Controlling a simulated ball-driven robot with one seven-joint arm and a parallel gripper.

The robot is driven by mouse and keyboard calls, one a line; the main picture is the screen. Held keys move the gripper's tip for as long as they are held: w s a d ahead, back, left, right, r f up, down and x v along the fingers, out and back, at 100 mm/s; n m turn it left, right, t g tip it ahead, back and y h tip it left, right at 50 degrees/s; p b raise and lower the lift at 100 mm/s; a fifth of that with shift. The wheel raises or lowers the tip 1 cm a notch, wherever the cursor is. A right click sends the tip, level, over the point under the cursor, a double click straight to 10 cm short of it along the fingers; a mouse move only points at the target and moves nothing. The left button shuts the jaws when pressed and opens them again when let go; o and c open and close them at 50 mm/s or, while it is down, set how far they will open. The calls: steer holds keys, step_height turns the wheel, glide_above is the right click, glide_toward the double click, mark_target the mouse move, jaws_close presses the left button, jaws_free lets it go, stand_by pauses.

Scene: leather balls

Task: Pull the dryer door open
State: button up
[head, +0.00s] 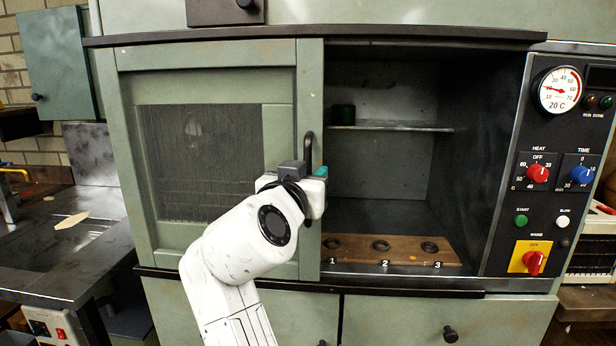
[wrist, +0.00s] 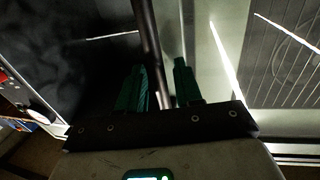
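The dryer door (head: 282,110) is a green framed panel with a dark mesh window (head: 200,160), covering the left part of the cabinet front. Its dark bar handle (head: 308,143) stands upright on the right frame. My gripper (head: 318,174) is at the lower end of the handle, its fingertips mostly hidden by its own body in the head view. In the wrist view, the teal fingers of my gripper (wrist: 159,68) stand apart with the dark handle bar (wrist: 148,42) between them.
Right of the door, the dark cabinet interior shows a shelf (head: 390,127) and a wooden board (head: 450,252) with three numbered holes. A control panel (head: 548,215) with knobs and a dial is at the right. A dark bench (head: 45,250) stands at the left.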

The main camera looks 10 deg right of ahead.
steer(key=v, duration=1)
steer(key=shift+s+a+b, duration=0.15)
steer(key=shift+s+b, duration=0.2)
steer(key=shift+b, duration=0.05)
steer(key=s+d+f+n+g+y+p, duration=0.1)
steer(key=s+d+f+g+p, duration=0.1)
steer(key=d+f, duration=0.55)
steer(key=s+d+f+n+g+y+p, duration=0.1)
steer(key=s+d+f+g, duration=0.25)
steer(key=f, duration=0.65)
steer(key=s+d+f+n+g+y+p, duration=0.1)
steer(key=d+f+g+p, duration=0.1)
steer(key=d+f, duration=0.55)
steer(key=s+d+f+g+y+p, duration=0.1)
steer(key=s+f+g, duration=0.1)
steer(key=s+f, duration=0.3)
steer(key=s+d+f+n+g+y+p, duration=0.1)
steer(key=s+f, duration=0.5)
steer(key=s, duration=0.8)
steer(key=s+d+f+n+g+y+p, duration=0.1)
steer(key=s+f+g+y, duration=0.2)
steer(key=s, duration=0.6)
step_height(320, 180, down, 3)
steer(key=shift+s+d+r+g, duration=0.2)
steer(key=shift+s+d+g, duration=0.2)
steer(key=shift+g, duration=0.35)
